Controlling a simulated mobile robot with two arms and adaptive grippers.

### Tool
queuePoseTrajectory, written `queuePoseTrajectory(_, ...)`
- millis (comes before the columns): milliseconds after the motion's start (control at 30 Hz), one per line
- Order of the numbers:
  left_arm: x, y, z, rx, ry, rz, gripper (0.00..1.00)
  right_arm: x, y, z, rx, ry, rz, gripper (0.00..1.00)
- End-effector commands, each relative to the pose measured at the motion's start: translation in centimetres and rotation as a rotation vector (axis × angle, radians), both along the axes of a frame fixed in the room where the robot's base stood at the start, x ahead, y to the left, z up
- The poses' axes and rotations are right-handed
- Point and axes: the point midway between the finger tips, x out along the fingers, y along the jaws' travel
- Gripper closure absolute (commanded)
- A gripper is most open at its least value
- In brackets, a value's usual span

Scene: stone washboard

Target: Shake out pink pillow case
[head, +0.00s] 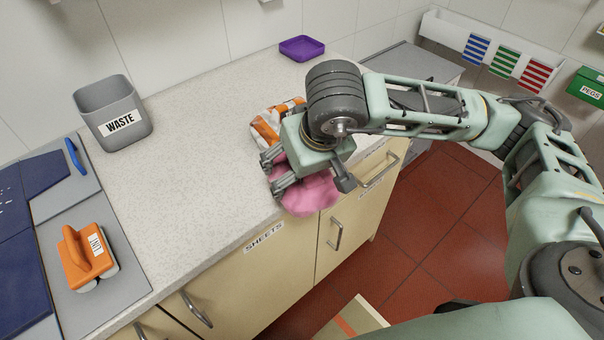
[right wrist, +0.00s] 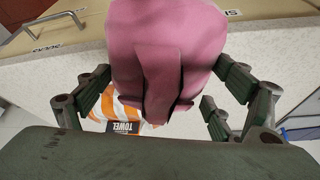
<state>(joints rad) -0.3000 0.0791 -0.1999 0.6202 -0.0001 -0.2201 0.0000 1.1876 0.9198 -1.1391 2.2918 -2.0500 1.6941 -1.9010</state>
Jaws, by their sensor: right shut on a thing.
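A pink pillow case (head: 308,195) lies bunched at the front edge of the counter, partly hanging over it in the head view. My right gripper (head: 272,175) comes in from the right, above the counter edge, and is shut on the pillow case. In the right wrist view the pink cloth (right wrist: 165,50) fills the space between the fingers of the right gripper (right wrist: 160,100). Part of the cloth is hidden behind my gripper in the head view. My left gripper is not in view.
An orange and white striped towel (head: 266,127) lies just behind the gripper. A grey waste bin (head: 108,92), an orange lint brush (head: 84,252), a purple tray (head: 302,48) and a navy folded cloth (head: 25,270) are on the counter. The counter's middle is clear.

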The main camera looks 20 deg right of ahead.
Motion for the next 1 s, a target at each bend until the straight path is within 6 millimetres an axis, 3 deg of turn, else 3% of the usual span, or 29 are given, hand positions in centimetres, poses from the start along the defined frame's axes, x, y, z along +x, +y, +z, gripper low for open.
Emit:
queuePoseTrajectory(467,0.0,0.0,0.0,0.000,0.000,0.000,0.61,0.0,0.0,0.0,0.000,0.001,0.000,0.43)
queuePoseTrajectory(500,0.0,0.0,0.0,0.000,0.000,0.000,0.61,0.1,0.0,0.7,0.000,-0.003,0.000,0.43)
queuePoseTrajectory(900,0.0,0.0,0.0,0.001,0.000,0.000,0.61,0.1,0.1,17.9,0.003,-0.007,0.001,0.43)
queuePoseTrajectory(1000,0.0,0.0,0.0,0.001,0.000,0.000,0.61,0.0,-0.1,20.0,-0.001,-0.004,-0.001,0.43)
